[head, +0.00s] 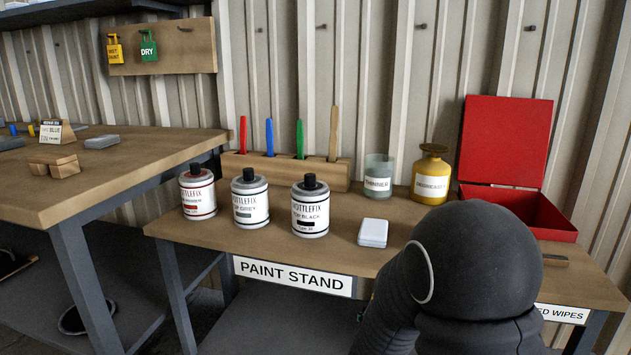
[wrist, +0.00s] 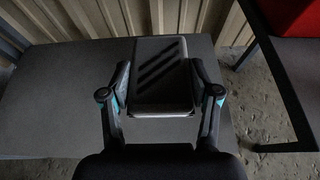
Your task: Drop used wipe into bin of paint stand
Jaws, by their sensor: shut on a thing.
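In the wrist view my gripper (wrist: 161,78) is shut on a flat rectangular pad (wrist: 160,90), dark grey with black diagonal streaks, which looks like the used wipe. The fingers hold it by its left and right sides. In the head view my dark arm hides the gripper and the wipe. The paint stand (head: 400,238) is a brown table with a sign. At its right end stands a red bin (head: 503,145) with its lid raised. A label below it, partly hidden by my arm, ends in "ED WIPES" (head: 563,314).
Several paint cans (head: 250,202), a white case (head: 373,233), a glass jar (head: 378,173) and a yellow bottle (head: 432,176) stand on the table. A brush rack (head: 285,169) is behind. A workbench (head: 90,185) stands left. The wrist view shows a grey surface (wrist: 60,100) below the wipe.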

